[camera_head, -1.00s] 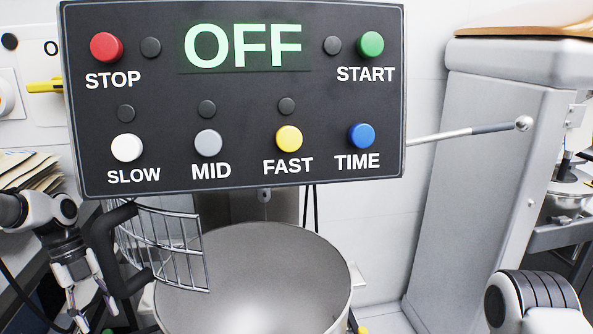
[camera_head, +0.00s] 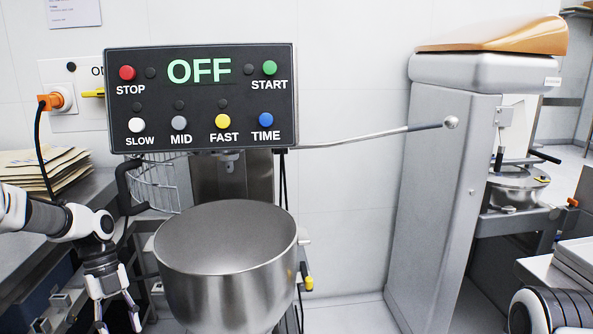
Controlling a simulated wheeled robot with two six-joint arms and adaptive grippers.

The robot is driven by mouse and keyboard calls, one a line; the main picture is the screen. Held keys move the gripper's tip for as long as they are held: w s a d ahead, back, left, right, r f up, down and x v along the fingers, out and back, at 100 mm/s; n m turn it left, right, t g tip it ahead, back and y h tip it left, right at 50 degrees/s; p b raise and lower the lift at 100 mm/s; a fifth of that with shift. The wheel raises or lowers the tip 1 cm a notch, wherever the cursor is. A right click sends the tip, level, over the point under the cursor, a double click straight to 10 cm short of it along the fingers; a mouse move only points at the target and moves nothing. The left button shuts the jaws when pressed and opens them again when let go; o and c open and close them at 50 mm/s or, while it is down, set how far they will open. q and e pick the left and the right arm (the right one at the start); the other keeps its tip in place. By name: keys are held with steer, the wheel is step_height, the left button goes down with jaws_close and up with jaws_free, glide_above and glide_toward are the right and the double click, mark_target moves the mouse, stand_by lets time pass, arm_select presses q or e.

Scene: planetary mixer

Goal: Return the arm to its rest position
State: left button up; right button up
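My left gripper (camera_head: 118,312) is at the lower left, pointing down with its fingers spread and nothing between them. It is beside and left of the steel mixing bowl (camera_head: 225,262), apart from it. My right arm shows only as a rounded link at the bottom right corner; its gripper is out of view. The mixer's control panel (camera_head: 200,100) reads OFF, with STOP, START, SLOW, MID, FAST and TIME buttons. A long metal lever (camera_head: 375,135) with a ball end extends right from behind the panel. The wire bowl guard (camera_head: 155,183) is partly hidden behind the panel.
A grey machine (camera_head: 440,180) with a wooden top stands at the right. A steel table (camera_head: 50,235) with stacked envelopes (camera_head: 40,170) is at the left. An orange plug (camera_head: 52,101) and a yellow switch (camera_head: 92,93) are on the wall. Floor shows between bowl and machine.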

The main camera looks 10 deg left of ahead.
arm_select(q)
steer(key=s+d+f+n+y+p, duration=0.1)
steer(key=s+d+f+n+p, duration=0.2)
steer(key=s+d+f+n, duration=0.45)
steer(key=s+d+f+n+y+p, duration=0.15)
steer(key=s+d+f+n, duration=0.3)
steer(key=s, duration=0.65)
steer(key=s+d+f+n+y+p, duration=0.1)
steer(key=s+d+f+n+p, duration=0.2)
steer(key=s+d+f+n, duration=0.35)
steer(key=w+n+t, duration=0.1)
steer(key=n, duration=0.2)
steer(key=w+f+n+t, duration=0.1)
steer(key=w+n+t, duration=0.1)
steer(key=n, duration=0.1)
steer(key=shift+w+f, duration=0.15)
steer(key=shift+w, duration=0.05)
